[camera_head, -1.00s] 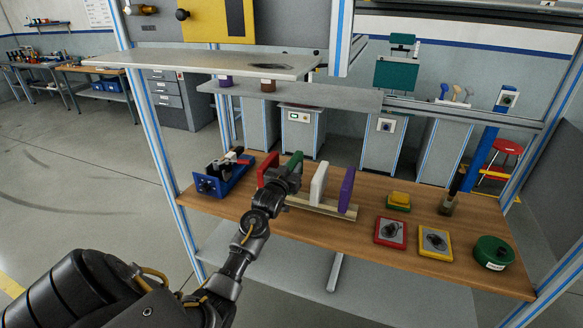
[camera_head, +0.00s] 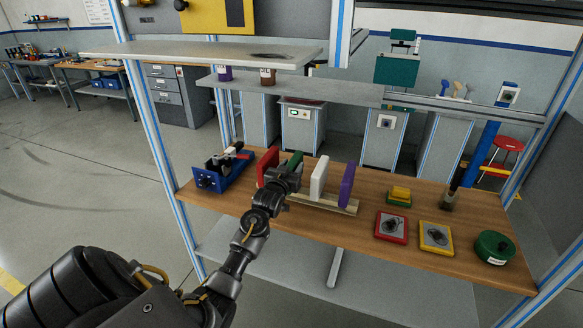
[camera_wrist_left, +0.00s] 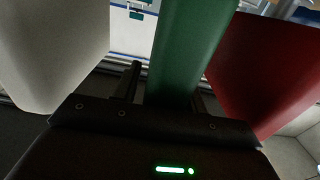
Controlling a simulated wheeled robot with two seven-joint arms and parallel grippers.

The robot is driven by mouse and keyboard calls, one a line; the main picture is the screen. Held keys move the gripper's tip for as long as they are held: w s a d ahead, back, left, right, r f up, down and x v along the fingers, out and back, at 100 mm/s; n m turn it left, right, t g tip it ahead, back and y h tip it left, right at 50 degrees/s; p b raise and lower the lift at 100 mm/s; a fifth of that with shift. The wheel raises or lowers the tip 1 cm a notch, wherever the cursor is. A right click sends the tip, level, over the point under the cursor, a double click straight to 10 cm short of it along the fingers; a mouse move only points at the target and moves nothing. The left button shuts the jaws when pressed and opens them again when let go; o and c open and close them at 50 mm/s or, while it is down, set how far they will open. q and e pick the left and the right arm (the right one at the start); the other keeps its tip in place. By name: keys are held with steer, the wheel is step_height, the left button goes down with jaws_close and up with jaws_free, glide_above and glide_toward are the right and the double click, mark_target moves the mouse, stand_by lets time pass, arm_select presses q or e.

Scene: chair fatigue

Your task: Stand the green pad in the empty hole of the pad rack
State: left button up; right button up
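The green pad (camera_head: 297,159) stands in the pad rack (camera_head: 325,204), between the red pad (camera_head: 267,165) and the white pad (camera_head: 319,178). My left gripper (camera_head: 289,176) is at the green pad and hides most of it in the head view. In the left wrist view the green pad (camera_wrist_left: 185,50) runs between the two dark fingers (camera_wrist_left: 165,90). A narrow gap shows beside the left-hand finger; the other finger is close to the pad. The pad's lower end and its hole are hidden. The purple pad (camera_head: 346,184) stands at the rack's right end. My right gripper is out of view.
A blue fixture (camera_head: 217,176) stands left of the rack on the wooden table (camera_head: 290,222). A shelf (camera_head: 200,51) overhangs the table.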

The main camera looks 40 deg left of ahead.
arm_select(q)
steer(key=shift+o, duration=0.8)
steer(key=shift+f, duration=0.15)
steer(key=shift+s+d, duration=0.1)
steer(key=shift+s, duration=0.15)
steer(key=b+v, duration=0.2)
steer(key=v, duration=0.8)
steer(key=shift+s+b, duration=0.15)
steer(key=shift+b, duration=0.2)
steer(key=shift+d, duration=0.1)
